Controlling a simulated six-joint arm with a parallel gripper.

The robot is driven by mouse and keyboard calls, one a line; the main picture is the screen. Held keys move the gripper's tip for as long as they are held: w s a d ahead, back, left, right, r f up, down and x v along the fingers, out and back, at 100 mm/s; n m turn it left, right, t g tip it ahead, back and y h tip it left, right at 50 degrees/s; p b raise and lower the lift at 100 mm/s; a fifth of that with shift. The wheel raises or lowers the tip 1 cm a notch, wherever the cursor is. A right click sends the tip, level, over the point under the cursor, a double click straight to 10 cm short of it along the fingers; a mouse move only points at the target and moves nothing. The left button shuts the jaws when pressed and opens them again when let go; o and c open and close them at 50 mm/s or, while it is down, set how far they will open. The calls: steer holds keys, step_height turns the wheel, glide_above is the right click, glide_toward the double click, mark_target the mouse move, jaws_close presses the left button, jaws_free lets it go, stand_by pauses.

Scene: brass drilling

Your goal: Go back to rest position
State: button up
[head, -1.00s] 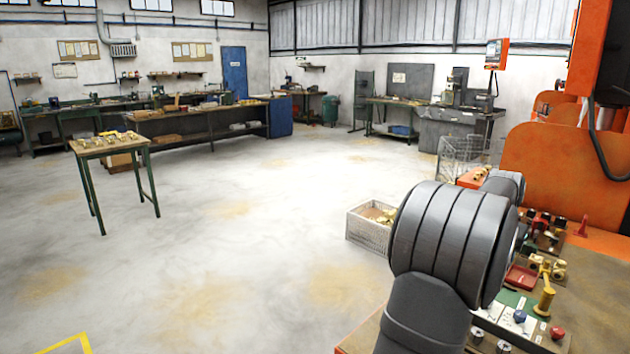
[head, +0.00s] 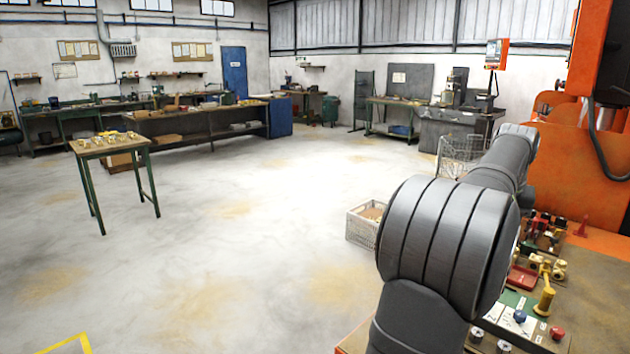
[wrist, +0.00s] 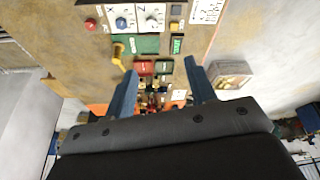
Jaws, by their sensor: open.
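In the wrist view my gripper (wrist: 160,70) is open, its two blue fingers apart with nothing between them. It hangs above the area of the bench (wrist: 62,62) with the control panel, and the picture shows the bench's far edge and floor beyond. In the head view my dark grey arm rises in front of the bench (head: 590,275) at the right, with a link stretching toward the orange machine. The gripper itself is hidden there.
A pale crate (head: 361,231) stands on the floor left of my arm; it also shows in the wrist view (wrist: 232,82). The orange machine (head: 570,165) rises behind. Open floor lies left; a small table (head: 108,146) stands there.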

steer(key=w+d+f+m, duration=0.1)
steer(key=w+d+f, duration=0.1)
steer(key=f, duration=0.6)
steer(key=w+d+f+m, duration=0.1)
steer(key=w+d+f, duration=0.1)
steer(key=f, duration=0.7)
steer(key=w+d+f+m+h, duration=0.1)
steer(key=w+d+f, duration=0.2)
steer(key=f, duration=0.6)
steer(key=shift+d+f, duration=0.1)
steer(key=shift+d, duration=0.3)
stand_by(0.5)
